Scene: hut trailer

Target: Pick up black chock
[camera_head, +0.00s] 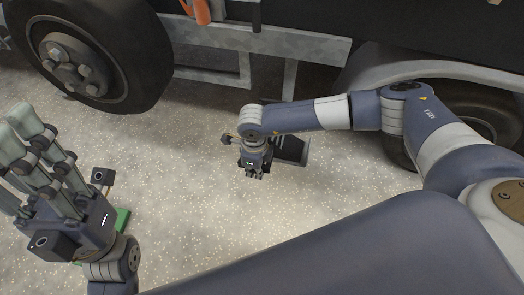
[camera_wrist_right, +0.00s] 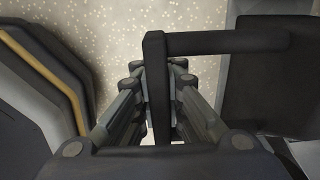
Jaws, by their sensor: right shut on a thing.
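The black chock (camera_head: 292,148) is on or just above the speckled ground, left of the rear wheel; I cannot tell if it touches the ground. My right gripper (camera_head: 253,174) is at its left side and hides part of it. In the right wrist view the chock's dark body (camera_wrist_right: 270,88) is at the right, and its black bar handle (camera_wrist_right: 215,43) runs left and bends down between the fingers. My right gripper (camera_wrist_right: 158,85) is shut on that handle. My left gripper (camera_head: 17,138) is at the left, raised, with fingers apart and empty.
A trailer with a metal frame (camera_head: 275,45) spans the top. A large wheel (camera_head: 95,60) stands at upper left, another wheel (camera_head: 490,105) at right, partly behind my arm. A green object (camera_head: 122,220) lies beside my left gripper.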

